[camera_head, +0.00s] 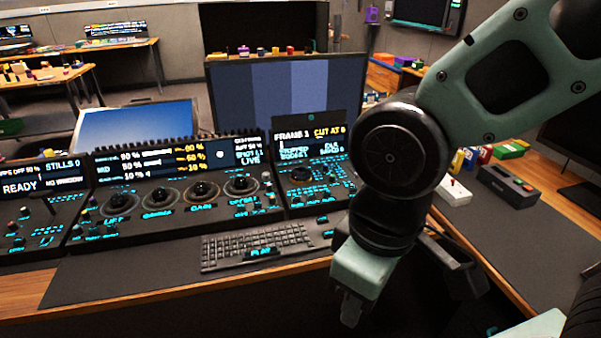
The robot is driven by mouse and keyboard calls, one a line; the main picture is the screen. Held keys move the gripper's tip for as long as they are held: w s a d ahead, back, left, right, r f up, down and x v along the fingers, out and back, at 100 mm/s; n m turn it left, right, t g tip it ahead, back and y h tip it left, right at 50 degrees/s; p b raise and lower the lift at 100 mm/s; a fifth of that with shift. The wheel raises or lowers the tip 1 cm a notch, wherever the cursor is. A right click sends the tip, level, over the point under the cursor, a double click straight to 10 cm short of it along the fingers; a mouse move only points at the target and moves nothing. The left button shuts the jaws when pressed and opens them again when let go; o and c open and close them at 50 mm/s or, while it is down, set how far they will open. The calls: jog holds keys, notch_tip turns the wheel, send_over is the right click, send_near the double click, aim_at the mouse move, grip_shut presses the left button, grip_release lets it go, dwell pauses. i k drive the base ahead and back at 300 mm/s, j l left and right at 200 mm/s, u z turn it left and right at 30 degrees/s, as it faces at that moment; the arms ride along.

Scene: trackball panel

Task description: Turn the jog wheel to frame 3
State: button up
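The jog wheel (301,174) is a small dark round dial on the right-hand control panel, below a display (310,138) that reads "FRAME 1" and "CUT AT 6". Cyan-lit keys surround the dial. My gripper (352,308) hangs at the end of my green and black arm, in front of the desk edge, to the right of and below the dial in the picture. It is apart from the dial. A dark fingertip shows, but the dark background hides whether the fingers are open or shut. I see nothing held.
A keyboard (258,246) lies in front of the panels. The trackball panel (180,195) with several dark balls stands left of the jog wheel panel. A large monitor (285,92) stands behind. At the right are a grey box (508,186) and a white box (453,192).

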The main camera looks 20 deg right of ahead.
aim_at(300, 175)
jog(key=i+l+u, duration=0.2)
jog(key=i, duration=0.35)
jog(key=i+l+u, duration=0.2)
jog(key=i, duration=0.4)
